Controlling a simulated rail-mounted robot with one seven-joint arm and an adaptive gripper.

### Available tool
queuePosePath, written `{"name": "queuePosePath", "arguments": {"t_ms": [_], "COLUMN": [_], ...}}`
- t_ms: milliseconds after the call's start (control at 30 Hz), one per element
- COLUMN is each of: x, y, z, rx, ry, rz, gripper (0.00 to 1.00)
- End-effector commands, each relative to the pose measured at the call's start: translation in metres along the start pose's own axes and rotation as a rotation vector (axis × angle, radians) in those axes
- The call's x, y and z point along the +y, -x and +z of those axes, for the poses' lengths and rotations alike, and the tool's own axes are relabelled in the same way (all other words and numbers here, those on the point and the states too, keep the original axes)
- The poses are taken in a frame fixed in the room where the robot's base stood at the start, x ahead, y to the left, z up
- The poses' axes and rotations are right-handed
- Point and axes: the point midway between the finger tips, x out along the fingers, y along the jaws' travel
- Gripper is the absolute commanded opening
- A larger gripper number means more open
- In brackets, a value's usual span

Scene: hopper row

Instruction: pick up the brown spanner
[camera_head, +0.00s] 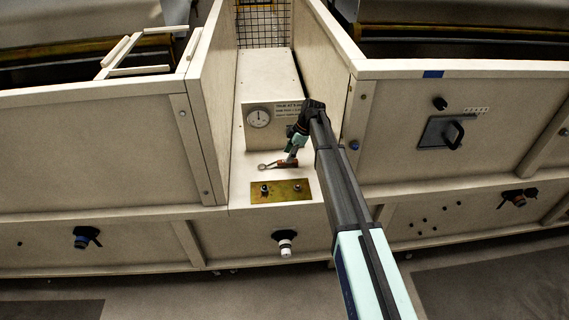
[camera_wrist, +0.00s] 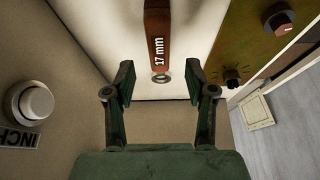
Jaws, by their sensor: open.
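The brown spanner (camera_head: 287,163) lies on the pale ledge (camera_head: 240,190) between two upright panels, its metal ring end to the left in the head view. In the wrist view its brown handle (camera_wrist: 158,42), marked "17 mm", runs from the top edge to a small hole at its near end. My gripper (camera_wrist: 160,77) is open, one finger on each side of that handle end, with clear gaps. Nothing is between the jaws' pads except the handle end and the ledge behind it. In the head view my gripper (camera_head: 293,152) is just above the handle and partly hides it.
A pale box with a dial gauge (camera_head: 258,117) stands behind the spanner. A brass plate (camera_head: 281,191) with dark knobs lies in front of it; it also shows in the wrist view (camera_wrist: 236,38). A white round button (camera_wrist: 31,103) is at the left. Panels wall both sides.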

Motion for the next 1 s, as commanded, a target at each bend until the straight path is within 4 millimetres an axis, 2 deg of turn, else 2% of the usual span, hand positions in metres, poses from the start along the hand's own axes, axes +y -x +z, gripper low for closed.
{"name": "queuePosePath", "arguments": {"t_ms": [333, 600, 667, 700, 767, 1000], "x": [0.001, 0.001, 0.001, 0.001, 0.001, 0.001], "y": [-0.043, -0.047, -0.047, -0.047, -0.047, -0.046], "z": [-0.003, -0.002, -0.002, -0.002, -0.002, -0.002], "rx": [0.000, 0.000, 0.000, 0.000, 0.000, 0.000], "ry": [0.000, 0.000, 0.000, 0.000, 0.000, 0.000], "rz": [-0.002, 0.000, 0.000, 0.000, 0.000, 0.000], "gripper": [0.55, 0.55, 0.34, 0.20, 0.00, 0.00]}}
